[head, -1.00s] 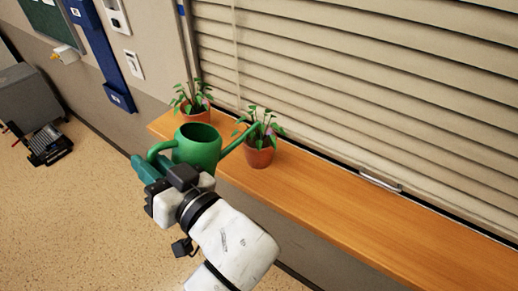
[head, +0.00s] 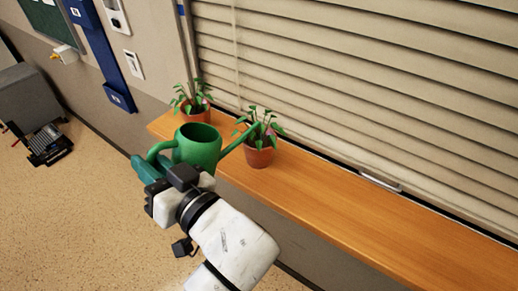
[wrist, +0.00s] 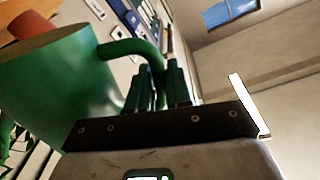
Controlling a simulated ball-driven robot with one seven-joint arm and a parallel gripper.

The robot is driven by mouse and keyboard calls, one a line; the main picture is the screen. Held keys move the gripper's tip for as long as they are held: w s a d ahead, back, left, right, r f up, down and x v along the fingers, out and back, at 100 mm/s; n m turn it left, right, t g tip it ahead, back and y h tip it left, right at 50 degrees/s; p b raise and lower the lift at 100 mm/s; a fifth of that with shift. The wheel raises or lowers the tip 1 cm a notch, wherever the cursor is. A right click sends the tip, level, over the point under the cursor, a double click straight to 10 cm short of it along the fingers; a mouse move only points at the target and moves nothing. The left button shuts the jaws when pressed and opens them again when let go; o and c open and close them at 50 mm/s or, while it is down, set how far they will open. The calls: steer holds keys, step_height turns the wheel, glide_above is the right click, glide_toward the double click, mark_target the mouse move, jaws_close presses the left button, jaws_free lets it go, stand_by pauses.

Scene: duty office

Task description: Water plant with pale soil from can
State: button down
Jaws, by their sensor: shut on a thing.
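A green watering can (head: 197,149) is held by its handle in my gripper (head: 152,170), beside the front edge of the wooden sill. In the wrist view the fingers (wrist: 158,85) are shut on the curved handle (wrist: 132,47), and the can body (wrist: 62,88) fills the left. The can looks about upright. Its spout reaches right and up to the leaves of the nearer potted plant (head: 259,157). A second potted plant (head: 196,110) stands behind the can, its pot partly hidden. I cannot tell the soil colour in either pot, and no water shows.
The wooden sill (head: 370,220) is bare to the right of the nearer plant. Closed blinds (head: 350,80) rise behind it. A dark grey object (head: 28,98) stands on the floor at the left. The floor in front of the sill is open.

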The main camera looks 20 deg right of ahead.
steer(key=shift+r, duration=0.25)
steer(key=shift+r, duration=0.35)
steer(key=shift+f, duration=0.1)
stand_by(0.6)
step_height(320, 180, down, 8)
steer(key=n+g+b, duration=0.1)
steer(key=n, duration=0.3)
steer(key=shift+d, duration=0.15)
stand_by(0.4)
steer(key=shift+r+p, duration=2.1)
steer(key=shift+r, duration=0.6)
